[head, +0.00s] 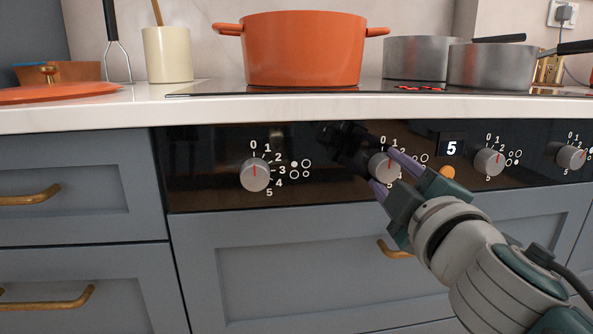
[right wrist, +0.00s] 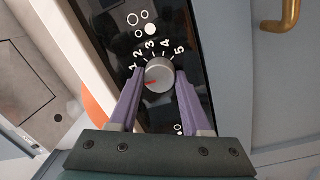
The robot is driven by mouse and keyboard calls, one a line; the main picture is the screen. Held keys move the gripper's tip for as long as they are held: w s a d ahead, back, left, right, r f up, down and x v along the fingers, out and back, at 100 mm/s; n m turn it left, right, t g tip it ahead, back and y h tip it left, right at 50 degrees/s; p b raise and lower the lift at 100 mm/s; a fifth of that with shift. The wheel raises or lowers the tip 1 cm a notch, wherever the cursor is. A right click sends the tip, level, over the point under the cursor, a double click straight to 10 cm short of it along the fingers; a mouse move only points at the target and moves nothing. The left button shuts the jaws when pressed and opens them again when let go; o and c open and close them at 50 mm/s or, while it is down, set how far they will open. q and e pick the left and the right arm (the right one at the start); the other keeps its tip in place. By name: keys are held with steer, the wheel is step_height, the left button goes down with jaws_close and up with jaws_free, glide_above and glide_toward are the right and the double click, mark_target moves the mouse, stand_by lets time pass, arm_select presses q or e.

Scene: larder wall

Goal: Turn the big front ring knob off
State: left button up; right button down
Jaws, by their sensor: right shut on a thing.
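The hob's control panel has a row of silver knobs. My right gripper (head: 389,174) is at the second knob from the left (head: 384,163), its purple fingers on either side. In the right wrist view, the fingers (right wrist: 160,88) are shut on this knob (right wrist: 160,73). Its red mark points to the lower left, before the 1; the 0 is hidden there by a finger. Beside the dial is a ring symbol (right wrist: 144,23) with one larger ring filled white. In the head view this symbol is partly covered by my finger. My left gripper is not in view.
Other knobs flank it: one at left (head: 255,174), two at right (head: 489,162) (head: 570,157). A display (head: 452,148) reads 5 above an orange button (head: 447,171). An orange pot (head: 304,50) and steel saucepans (head: 490,66) stand on the hob. Drawers lie below.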

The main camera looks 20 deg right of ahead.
stand_by(0.4)
steer(key=shift+c, duration=1.8)
jaws_free()
steer(key=shift+s, duration=0.1)
steer(key=b+v, duration=0.1)
steer(key=v, duration=0.8)
steer(key=shift+s, duration=0.35)
steer(key=shift+a, duration=0.15)
